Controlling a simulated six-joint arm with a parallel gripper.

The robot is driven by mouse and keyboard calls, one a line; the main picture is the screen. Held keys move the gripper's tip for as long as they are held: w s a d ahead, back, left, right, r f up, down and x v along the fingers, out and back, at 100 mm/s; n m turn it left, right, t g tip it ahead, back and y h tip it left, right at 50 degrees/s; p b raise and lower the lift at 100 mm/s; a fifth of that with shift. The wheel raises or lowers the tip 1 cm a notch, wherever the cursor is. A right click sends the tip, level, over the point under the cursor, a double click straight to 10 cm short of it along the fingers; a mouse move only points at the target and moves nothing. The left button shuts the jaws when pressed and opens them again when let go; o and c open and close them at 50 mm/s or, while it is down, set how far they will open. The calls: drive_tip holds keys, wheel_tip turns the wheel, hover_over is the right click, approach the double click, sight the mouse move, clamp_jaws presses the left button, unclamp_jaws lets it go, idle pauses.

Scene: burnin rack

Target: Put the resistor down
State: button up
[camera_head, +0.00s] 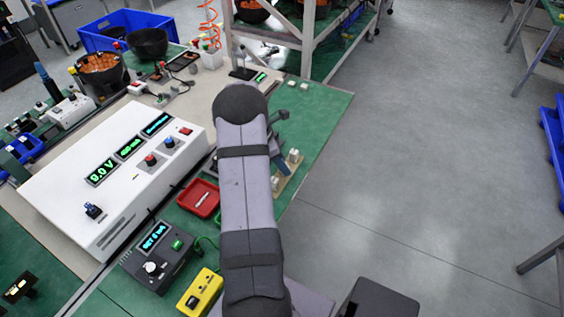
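My arm crosses the middle of the view from the bottom up to its dark elbow. A small pale piece, possibly a resistor, (203,199) lies in the red tray (192,205) left of the arm. I cannot see whether my gripper holds a resistor.
A white power supply (110,200) with lit displays stands at the left. A dark meter (158,262) and a yellow box (201,293) sit near the front. Bare green mat (325,115) lies at the back right. The rack (308,30) stands behind the bench.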

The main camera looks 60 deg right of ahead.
drive_tip(key=b+v, duration=0.3)
drive_tip(key=v, duration=0.9)
drive_tip(key=shift+r, duration=0.2)
drive_tip(key=w+a+f+m+t+y, duration=0.1)
drive_tip(key=w+a+m, duration=0.15)
drive_tip(key=a, duration=1.05)
drive_tip(key=w+a+m+t, duration=0.2)
drive_tip(key=w+a, duration=0.2)
drive_tip(key=a, duration=0.9)
drive_tip(key=s+a+f+m, duration=0.1)
drive_tip(key=s+a, duration=0.2)
drive_tip(key=a, duration=0.3)
drive_tip(key=s+a+f+m+y, duration=0.1)
drive_tip(key=s+a+m, duration=0.1)
drive_tip(key=a, duration=0.4)
drive_tip(key=s+a+f+m+y, duration=0.1)
drive_tip(key=s+a, duration=0.3)
drive_tip(key=a, duration=0.1)
drive_tip(key=shift+a+f+m, duration=0.25)
drive_tip(key=shift+a, duration=0.15)
